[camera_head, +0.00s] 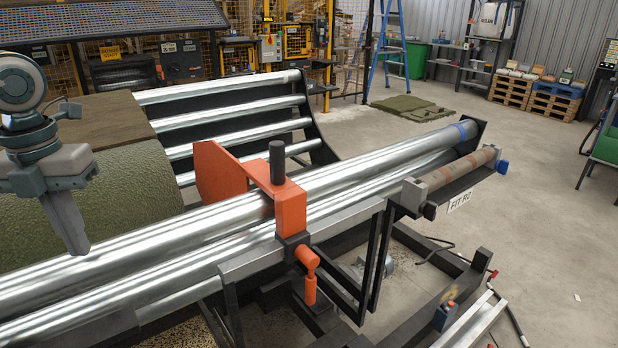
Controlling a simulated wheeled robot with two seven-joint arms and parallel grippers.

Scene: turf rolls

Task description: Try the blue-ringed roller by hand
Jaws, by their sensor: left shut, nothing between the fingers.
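The blue-ringed roller (345,180) is a long shiny metal cylinder running from the lower left to the upper right, with a blue band (461,132) near its far right end. My left gripper (77,249) points down at the left, its fingers shut and empty. Its tips overlap the left part of this roller in the picture; I cannot tell whether they touch it. A second bright roller (330,213) lies alongside on the near side. My right gripper is not in view.
An orange bracket (292,210) with a black handle straddles the rollers mid-length. A large green turf roll (130,205) lies behind them at left. A rusty roller (455,174) sits on a bracket labelled "FIT R2" (460,200). Open concrete floor (545,200) lies to the right.

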